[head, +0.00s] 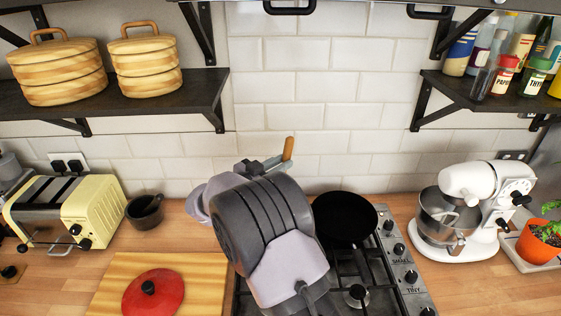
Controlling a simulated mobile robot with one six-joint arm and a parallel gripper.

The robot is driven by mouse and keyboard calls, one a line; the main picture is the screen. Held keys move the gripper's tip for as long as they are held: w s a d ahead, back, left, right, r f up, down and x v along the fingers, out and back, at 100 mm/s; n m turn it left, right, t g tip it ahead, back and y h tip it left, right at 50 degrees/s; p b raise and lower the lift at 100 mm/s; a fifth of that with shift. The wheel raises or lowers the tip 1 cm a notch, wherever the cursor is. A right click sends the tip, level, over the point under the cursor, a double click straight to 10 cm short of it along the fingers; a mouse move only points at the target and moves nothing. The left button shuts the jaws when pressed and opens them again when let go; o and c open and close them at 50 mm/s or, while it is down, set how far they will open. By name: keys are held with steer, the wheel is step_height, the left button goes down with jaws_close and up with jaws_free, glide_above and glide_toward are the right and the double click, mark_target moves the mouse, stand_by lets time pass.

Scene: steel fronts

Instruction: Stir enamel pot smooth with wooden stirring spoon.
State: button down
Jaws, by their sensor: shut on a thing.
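My gripper (264,164) is in the middle of the head view, in front of the tiled wall and over the back of the hob. It is shut on the wooden stirring spoon (288,149); the top of its handle sticks up, slightly tilted, beside the jaws. The spoon's lower end is hidden behind my arm. I cannot see the enamel pot; my arm covers the left part of the hob. A red lid (153,294) with a black knob lies on a wooden board (205,276) at the lower left.
A black frying pan (345,219) sits on the gas hob (390,278), right of my arm. A white stand mixer (470,205) and a potted plant (541,240) stand at the right. A yellow toaster (68,209) and a dark mug (145,211) are at the left. Shelves flank the wall.

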step_height(320, 180, down, 6)
steer(key=a+b, duration=0.1)
steer(key=b, duration=0.5)
steer(key=shift+b, duration=0.4)
